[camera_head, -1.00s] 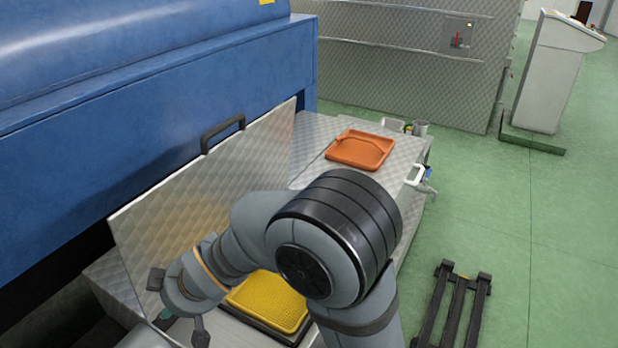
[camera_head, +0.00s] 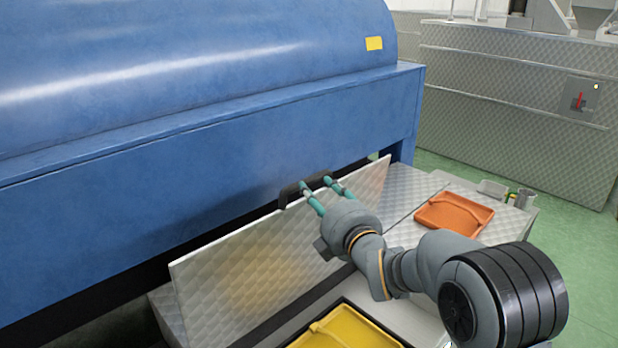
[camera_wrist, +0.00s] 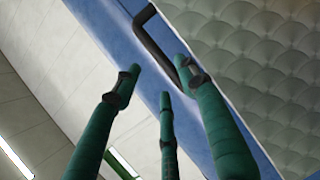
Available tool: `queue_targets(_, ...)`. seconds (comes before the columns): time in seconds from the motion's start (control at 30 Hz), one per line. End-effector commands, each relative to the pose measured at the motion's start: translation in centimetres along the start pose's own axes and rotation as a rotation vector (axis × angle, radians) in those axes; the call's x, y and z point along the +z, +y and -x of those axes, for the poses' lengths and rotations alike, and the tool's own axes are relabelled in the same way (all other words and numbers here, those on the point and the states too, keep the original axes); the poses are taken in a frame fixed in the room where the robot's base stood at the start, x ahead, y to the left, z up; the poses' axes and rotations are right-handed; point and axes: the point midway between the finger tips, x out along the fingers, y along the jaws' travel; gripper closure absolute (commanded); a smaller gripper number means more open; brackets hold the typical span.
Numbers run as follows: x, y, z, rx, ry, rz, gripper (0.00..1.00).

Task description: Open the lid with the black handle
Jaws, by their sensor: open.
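The lid (camera_head: 290,250) is a quilted metal panel. It stands raised and tilted up in front of the blue machine in the head view, and it also shows at the right of the wrist view (camera_wrist: 265,60). Its black handle (camera_head: 291,193) sits on the upper edge, and it shows at the top of the wrist view (camera_wrist: 152,38). My gripper (camera_head: 318,188) is open, with its green fingers at the handle. In the wrist view the fingers (camera_wrist: 160,85) are spread, one close beside the handle. I cannot tell whether they touch it.
A yellow tray (camera_head: 345,330) lies below in front of the lid. An orange tray (camera_head: 455,213) rests on the metal top to the right, with small containers (camera_head: 520,198) behind it. The blue machine (camera_head: 190,160) stands close behind the lid. Green floor lies free at the right.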

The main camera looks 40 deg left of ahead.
Motion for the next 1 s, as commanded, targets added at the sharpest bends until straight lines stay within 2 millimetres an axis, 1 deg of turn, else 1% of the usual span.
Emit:
queue_targets(0.03, 0.0, 0.2, -1.0, -0.003, 0.000, -0.001, 0.58)
queue_targets(0.2, 0.0, 0.3, -4.2, -0.003, 0.000, -0.003, 0.58)
queue_targets(0.4, 0.0, 0.1, -6.8, -0.003, 0.000, -0.003, 0.58)
queue_targets(0.6, 0.0, 0.1, -7.7, -0.001, 0.000, -0.003, 0.58)
queue_targets(0.87, 0.0, 0.0, -7.7, -0.002, -0.001, -0.004, 0.58)
queue_targets(1.0, 0.0, 0.0, -7.7, -0.002, -0.001, -0.004, 0.66)
